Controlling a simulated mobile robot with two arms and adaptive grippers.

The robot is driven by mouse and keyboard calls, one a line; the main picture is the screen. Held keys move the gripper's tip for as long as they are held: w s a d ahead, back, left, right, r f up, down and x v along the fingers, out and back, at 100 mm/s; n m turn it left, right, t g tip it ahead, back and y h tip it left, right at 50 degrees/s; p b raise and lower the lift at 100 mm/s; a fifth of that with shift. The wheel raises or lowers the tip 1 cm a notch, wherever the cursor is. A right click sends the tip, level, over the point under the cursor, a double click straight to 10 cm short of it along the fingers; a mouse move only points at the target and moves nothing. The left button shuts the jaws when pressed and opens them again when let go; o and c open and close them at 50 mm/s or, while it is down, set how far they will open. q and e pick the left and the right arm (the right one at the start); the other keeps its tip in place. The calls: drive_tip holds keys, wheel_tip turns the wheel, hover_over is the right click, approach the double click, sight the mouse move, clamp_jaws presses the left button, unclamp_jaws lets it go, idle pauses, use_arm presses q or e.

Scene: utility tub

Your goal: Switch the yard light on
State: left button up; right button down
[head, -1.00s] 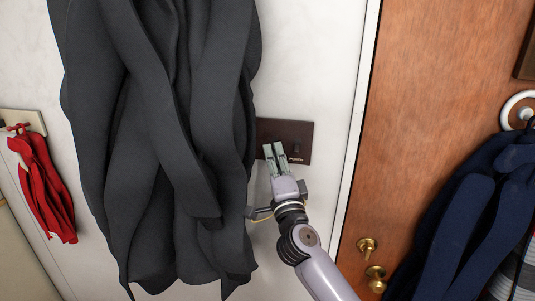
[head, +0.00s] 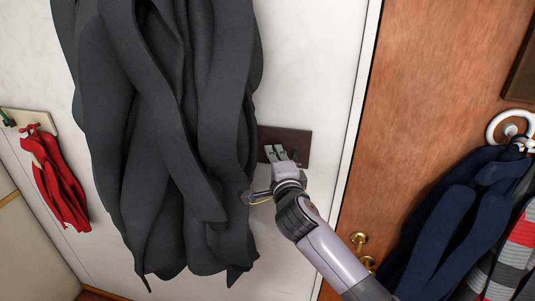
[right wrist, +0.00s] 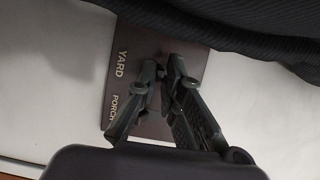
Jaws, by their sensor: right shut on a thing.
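A dark brown switch plate (head: 290,134) is on the white wall, right of a hanging dark grey coat. It also shows in the right wrist view (right wrist: 190,58), with the printed labels YARD (right wrist: 122,63) and PORCH (right wrist: 118,106). My right gripper (head: 275,150) is at the left part of the plate, with its fingertips in line with the YARD label in the right wrist view (right wrist: 163,70). It is shut on the yard switch, which the fingers hide. The porch switch (head: 297,153) shows just right of the fingers. My left gripper is not in view.
A wooden door (head: 430,90) with brass knobs (head: 358,240) is on the right, with a navy garment (head: 450,220). A red cloth (head: 58,180) hangs far left.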

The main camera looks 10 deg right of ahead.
drive_tip(key=shift+w+r+m+g, duration=0.1)
drive_tip(key=shift+r+m+g, duration=0.2)
drive_tip(key=shift+r+g, duration=0.35)
drive_tip(key=c, duration=2)
unclamp_jaws()
drive_tip(key=shift+d, duration=0.1)
drive_tip(key=shift+f, duration=0.1)
drive_tip(key=s+r, duration=0.2)
drive_tip(key=s, duration=1)
drive_tip(key=shift+s+d, duration=0.15)
drive_tip(key=shift+d, duration=0.25)
